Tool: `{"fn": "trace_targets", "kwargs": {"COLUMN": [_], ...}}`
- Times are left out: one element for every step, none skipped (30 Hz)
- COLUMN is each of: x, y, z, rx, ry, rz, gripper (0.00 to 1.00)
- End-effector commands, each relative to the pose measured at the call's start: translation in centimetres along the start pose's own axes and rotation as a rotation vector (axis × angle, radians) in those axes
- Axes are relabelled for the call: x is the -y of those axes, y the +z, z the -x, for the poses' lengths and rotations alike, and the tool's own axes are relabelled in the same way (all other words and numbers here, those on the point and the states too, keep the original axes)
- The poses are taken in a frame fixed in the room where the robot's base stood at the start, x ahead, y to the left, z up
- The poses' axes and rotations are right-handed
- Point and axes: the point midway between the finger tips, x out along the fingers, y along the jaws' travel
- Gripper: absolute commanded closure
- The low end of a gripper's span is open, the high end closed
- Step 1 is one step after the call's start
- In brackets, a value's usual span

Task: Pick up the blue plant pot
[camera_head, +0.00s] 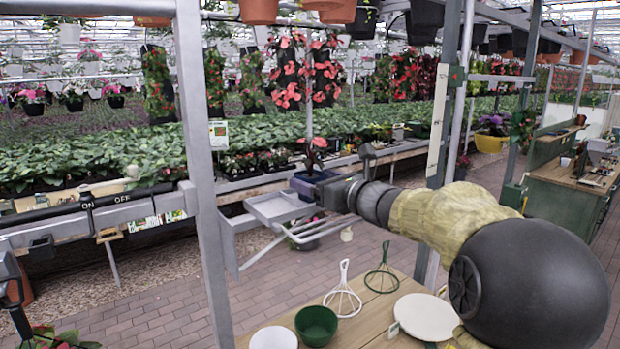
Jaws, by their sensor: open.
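A small blue plant pot (303,187) with a red-leaved plant (314,152) stands upright near the middle of the camera_head view. It appears to be on or just behind a grey metal tray (268,208). My gripper (322,193) reaches in from the right, level with the pot and right at its right side. The jaws are open. In the picture the gripper overlaps the pot's right part. I cannot tell whether a finger touches the pot or whether the pot is between the fingers.
A grey metal post (200,170) stands left of the tray, and another post (440,120) rises behind my arm. Below is a wooden table (375,320) with a green bowl (316,325), white plates (428,316) and wire stands (343,297). A brick floor (150,300) lies beyond.

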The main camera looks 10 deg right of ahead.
Motion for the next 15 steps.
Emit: {"fn": "trace_targets", "kwargs": {"x": [0.0, 0.0, 0.1, 0.1, 0.1, 0.1, 0.1, 0.0, -0.1, -0.1, -0.2, -0.3, -0.3, -0.3, -0.3], "y": [0.5, 0.4, 0.4, 0.3, 0.2, 0.1, 0.1, 0.1, 0.0, 0.0, 0.0, 0.0, 0.0, 0.0, 0.0], "z": [-0.8, -1.2, -1.6, -1.9, -2.0, -2.2, -2.3, -2.4, -2.4, -2.4, -2.4, -2.5, -2.5, -2.5, -2.5], "rx": [0.0, 0.0, 0.0, 0.0, 0.0, 0.0, 0.0, 0.0, 0.0, 0.0, 0.0, 0.0, 0.0, 0.0, 0.0], "ry": [0.003, 0.001, -0.001, -0.001, -0.002, -0.002, -0.002, -0.001, 0.0, 0.001, 0.002, 0.004, 0.004, 0.004, 0.004], "rz": [-0.003, -0.003, -0.002, -0.001, 0.0, -0.001, -0.001, 0.0, 0.0, 0.0, 0.0, 0.0, 0.0, 0.0, 0.001], "gripper": [0.22, 0.22, 0.22, 0.22, 0.22, 0.22, 0.22, 0.22, 0.22, 0.22, 0.22, 0.22, 0.22, 0.22, 0.22]}}
